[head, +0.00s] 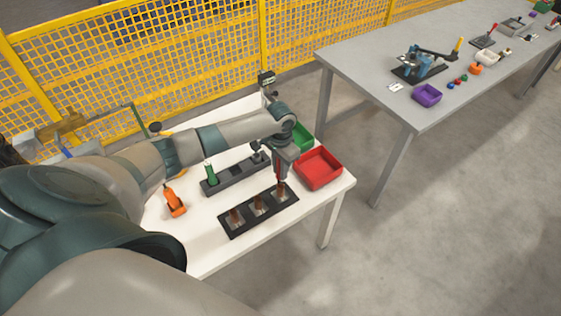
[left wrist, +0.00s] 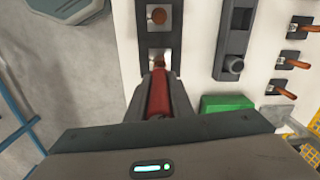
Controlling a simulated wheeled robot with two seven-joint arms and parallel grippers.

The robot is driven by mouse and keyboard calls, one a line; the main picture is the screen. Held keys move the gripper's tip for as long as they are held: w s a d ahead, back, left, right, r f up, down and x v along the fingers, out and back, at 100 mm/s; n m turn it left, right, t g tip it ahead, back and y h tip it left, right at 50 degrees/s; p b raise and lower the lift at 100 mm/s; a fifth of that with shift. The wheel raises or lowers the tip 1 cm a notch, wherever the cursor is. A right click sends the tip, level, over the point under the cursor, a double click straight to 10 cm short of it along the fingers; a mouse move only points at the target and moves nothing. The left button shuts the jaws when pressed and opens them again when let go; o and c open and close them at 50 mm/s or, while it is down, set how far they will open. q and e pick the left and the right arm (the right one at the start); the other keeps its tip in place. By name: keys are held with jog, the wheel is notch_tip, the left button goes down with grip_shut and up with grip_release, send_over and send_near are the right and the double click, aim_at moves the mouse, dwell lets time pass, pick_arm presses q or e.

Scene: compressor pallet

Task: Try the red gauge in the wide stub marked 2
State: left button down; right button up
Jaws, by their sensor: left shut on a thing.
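My left gripper (head: 281,180) is shut on the red gauge (left wrist: 160,93), which points down between its fingers. It is at the right end of the dark plate (head: 231,231), which bears several copper-brown stubs on pale squares. In the left wrist view, the left gripper's fingertips (left wrist: 161,80) are close to the nearest stub (left wrist: 159,59); I cannot tell whether the gauge touches it or is around it. Another stub (left wrist: 158,16) stands farther along the plate. No stub number is legible. My right gripper is not in view.
Behind the plate stands a dark rack (head: 234,179) with a green gauge (head: 211,174). A red bin (head: 319,168) and green bin (head: 303,137) stand at the right. An orange object (head: 175,203) lies left. A grey table (head: 375,75) and yellow fence (head: 220,45) stand beyond.

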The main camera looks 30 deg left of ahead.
pick_arm(q)
jog(key=shift+r, duration=0.4)
jog(key=shift+r, duration=1.85)
